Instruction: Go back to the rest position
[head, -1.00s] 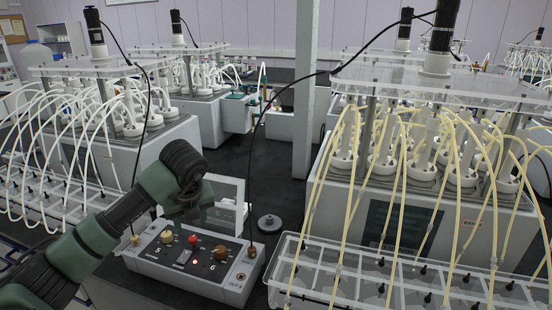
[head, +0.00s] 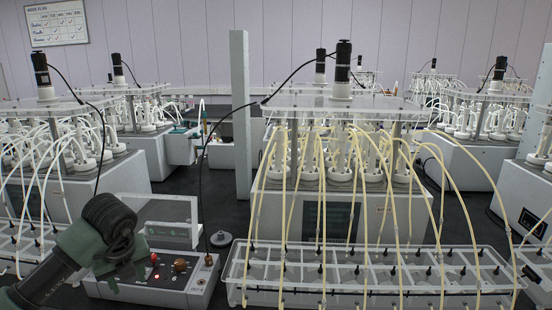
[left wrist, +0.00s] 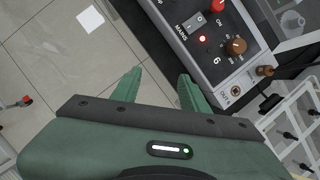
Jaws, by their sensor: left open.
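My left arm reaches in from the lower left of the head view. Its gripper (head: 125,272) is in front of the left part of a grey control box, and its fingers are hard to make out there. In the left wrist view the two green fingers of this gripper (left wrist: 159,76) are spread apart with nothing between them, over the tiled floor. The control box (head: 172,297) shows a lit red lamp and a brown knob. In the left wrist view the box (left wrist: 225,75) lies beyond and right of the fingers. My right gripper is not in view.
A reactor with yellowish tubes (head: 325,215) stands right of the box, behind a clear tube rack (head: 370,298). Another tubed reactor (head: 75,190) is at the left. A grey post (head: 241,120) and a small round grey disc (head: 221,239) are behind the box.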

